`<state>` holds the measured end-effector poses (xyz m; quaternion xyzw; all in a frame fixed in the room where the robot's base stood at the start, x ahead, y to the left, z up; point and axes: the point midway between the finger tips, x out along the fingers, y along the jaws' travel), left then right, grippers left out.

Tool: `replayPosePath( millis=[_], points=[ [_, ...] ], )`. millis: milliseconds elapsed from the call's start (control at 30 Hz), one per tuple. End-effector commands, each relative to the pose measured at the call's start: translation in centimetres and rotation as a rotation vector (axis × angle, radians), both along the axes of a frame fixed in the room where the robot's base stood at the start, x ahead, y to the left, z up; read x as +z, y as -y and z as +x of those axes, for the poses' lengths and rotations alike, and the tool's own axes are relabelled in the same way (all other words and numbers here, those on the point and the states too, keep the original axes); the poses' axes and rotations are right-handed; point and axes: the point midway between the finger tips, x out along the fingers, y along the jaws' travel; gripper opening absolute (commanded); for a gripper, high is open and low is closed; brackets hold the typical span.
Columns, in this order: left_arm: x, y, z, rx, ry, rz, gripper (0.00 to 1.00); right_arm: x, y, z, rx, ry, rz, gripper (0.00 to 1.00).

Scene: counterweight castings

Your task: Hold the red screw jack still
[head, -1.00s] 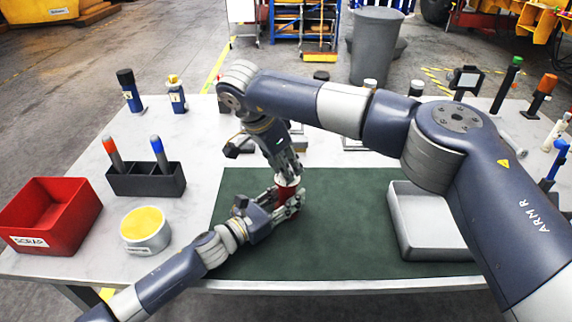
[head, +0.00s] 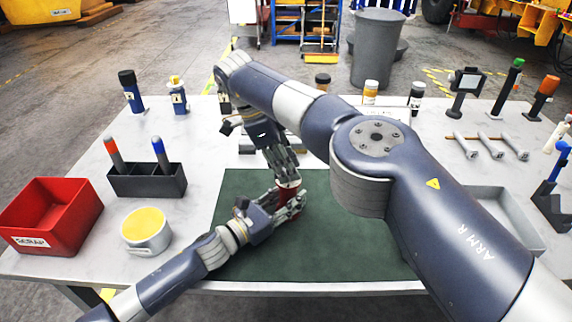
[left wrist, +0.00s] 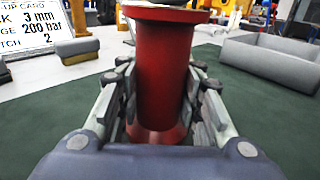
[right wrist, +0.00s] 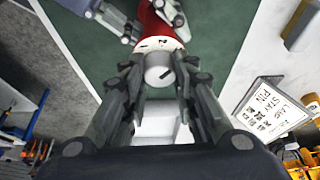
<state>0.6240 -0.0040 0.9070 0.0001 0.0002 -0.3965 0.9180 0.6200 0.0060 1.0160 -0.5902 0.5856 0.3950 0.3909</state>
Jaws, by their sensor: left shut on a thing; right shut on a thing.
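The red screw jack (left wrist: 165,85) stands upright on the green mat (head: 360,245). My left gripper (head: 296,205) is shut around its red body from the side, with the pads on both flanks in the left wrist view (left wrist: 162,125). My right gripper (head: 287,178) comes down from above and is shut at the jack's top. In the right wrist view its fingers (right wrist: 158,85) flank a round grey screw head (right wrist: 159,70) with a dark mark, above the jack's pale rim. The arms hide much of the jack in the head view.
A red scrap bin (head: 30,238), a yellow-topped tin (head: 146,247) and a black holder (head: 130,180) stand at the left. A grey tray (head: 520,225) lies at the right, partly behind my right arm. Several T-handled tools (head: 490,148) lie beyond it.

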Motion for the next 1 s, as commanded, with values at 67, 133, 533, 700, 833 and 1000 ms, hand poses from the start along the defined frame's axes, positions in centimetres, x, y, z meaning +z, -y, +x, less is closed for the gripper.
replayPosePath(
  millis=[67,133,533,700,833,1000],
  points=[
    [-0.11,-0.01,-0.11,-0.002,0.0,0.001,0.0,0.05,0.28,0.22,-0.017,0.007,-0.004,0.03],
    [-0.11,-0.01,-0.11,-0.002,0.0,0.001,0.0,0.06,0.29,0.21,-0.023,0.007,-0.004,0.03],
    [-0.12,-0.02,-0.09,-0.002,-0.001,0.001,0.0,0.06,0.33,0.21,-0.028,0.007,-0.004,0.03],
    [-0.12,-0.02,-0.09,-0.001,-0.001,0.001,0.0,0.04,0.26,0.17,-0.027,0.006,-0.003,0.47],
    [-0.13,-0.02,-0.06,-0.001,-0.002,0.001,0.0,0.03,0.17,0.1,-0.025,0.004,-0.002,0.47],
    [-0.14,-0.02,-0.05,0.0,-0.002,0.001,0.0,0.01,0.11,0.06,-0.023,0.003,-0.001,0.47]
  ],
)
